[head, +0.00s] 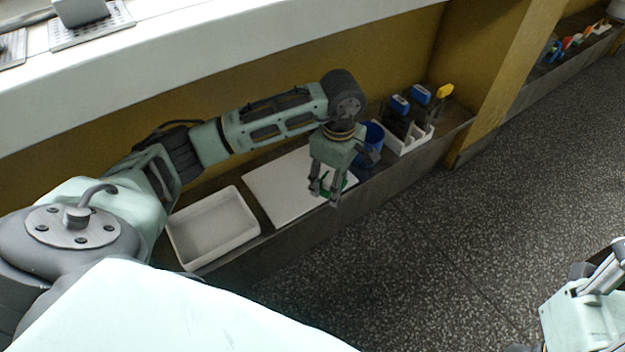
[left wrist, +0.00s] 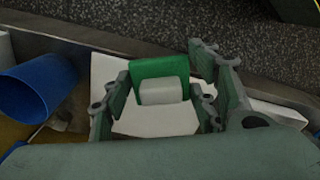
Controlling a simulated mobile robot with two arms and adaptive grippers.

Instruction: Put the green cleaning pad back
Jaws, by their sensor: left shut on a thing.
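The green cleaning pad (head: 326,186) is held between the fingers of my left gripper (head: 326,195). In the left wrist view the green pad (left wrist: 175,68) shows between the fingers, with a pale grey block on its near face. My left gripper is shut on it, over the right end of a white board (head: 277,190) on the low shelf. I cannot tell whether the pad touches the board. Part of my right arm's end (head: 590,300) shows at the lower right edge; its fingers cannot be made out clearly.
A shallow white tray (head: 180,240) sits left of the board. Behind the gripper stand a blue cup (head: 375,135) and a white holder (head: 415,143) with blue- and yellow-topped items. The shelf has a raised front edge. The speckled floor in front is clear.

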